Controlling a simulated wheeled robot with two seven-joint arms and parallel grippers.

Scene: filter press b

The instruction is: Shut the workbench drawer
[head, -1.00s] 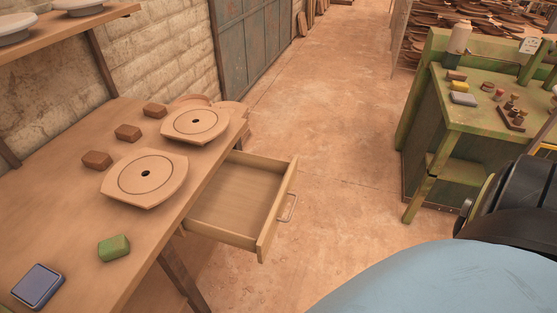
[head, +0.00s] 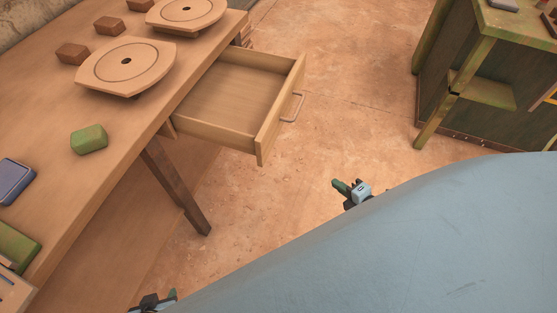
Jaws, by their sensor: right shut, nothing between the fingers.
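The workbench drawer (head: 232,98) is wooden, empty, and pulled well out from under the bench top (head: 62,182). Its front panel (head: 281,108) faces right and carries a metal pull handle (head: 292,107). My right gripper (head: 340,186) is shut and empty, over the floor below and to the right of the drawer front, apart from it. My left gripper (head: 166,297) shows only in part at the bottom edge, below the bench leg; whether its fingers are open cannot be told. My own blue body hides the lower right.
On the bench top lie round-holed wooden plates (head: 126,67), brown blocks (head: 73,54), a green block (head: 89,139) and a blue pad (head: 15,178). A dark bench leg (head: 176,187) stands below the drawer. A green bench (head: 470,85) is at right; floor between is clear.

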